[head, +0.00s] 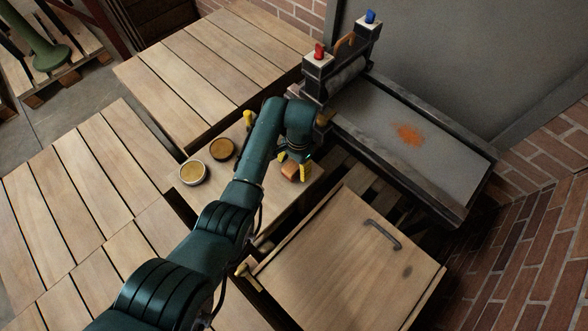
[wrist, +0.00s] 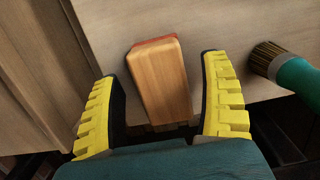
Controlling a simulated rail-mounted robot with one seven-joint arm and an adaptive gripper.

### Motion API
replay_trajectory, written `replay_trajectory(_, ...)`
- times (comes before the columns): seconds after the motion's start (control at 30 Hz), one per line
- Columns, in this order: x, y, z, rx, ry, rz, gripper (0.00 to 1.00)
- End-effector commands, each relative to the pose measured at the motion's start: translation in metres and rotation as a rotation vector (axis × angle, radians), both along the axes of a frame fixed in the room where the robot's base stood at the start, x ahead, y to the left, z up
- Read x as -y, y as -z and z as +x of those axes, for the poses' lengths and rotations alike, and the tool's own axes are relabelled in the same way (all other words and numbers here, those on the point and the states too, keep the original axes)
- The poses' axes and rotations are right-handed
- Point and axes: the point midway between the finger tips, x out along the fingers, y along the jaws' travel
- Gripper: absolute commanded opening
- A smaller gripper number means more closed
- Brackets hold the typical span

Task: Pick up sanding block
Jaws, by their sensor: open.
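The sanding block (wrist: 160,80) is a wooden block with a reddish underside. In the wrist view it lies on a pale wooden surface (wrist: 118,22), between the two yellow-padded fingers of my gripper (wrist: 163,100). The fingers are open, with a gap on each side of the block. In the head view the block (head: 290,171) shows as a small brown shape between the yellow fingertips of my gripper (head: 293,166), near the edge of the small wooden table. My arm hides part of that table.
Two round tins (head: 193,172) (head: 222,149) stand on the table left of my arm. A brush with a green handle (wrist: 297,76) lies right of the gripper. A press (head: 405,130) with a grey bed stands at right. A wooden panel with a handle (head: 345,265) is in front.

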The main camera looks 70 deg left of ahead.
Motion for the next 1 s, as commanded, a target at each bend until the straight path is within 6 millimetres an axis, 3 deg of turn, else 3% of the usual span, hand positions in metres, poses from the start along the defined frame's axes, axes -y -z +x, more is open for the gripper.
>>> replay_trajectory(0.27,-0.0010,0.0020,0.0005,0.003,0.000,0.004,0.76)
replay_trajectory(0.63,-0.0009,0.0023,0.0006,0.003,0.000,0.004,0.07)
replay_trajectory(1.0,-0.0009,-0.0031,0.0007,0.003,0.000,0.004,0.07)
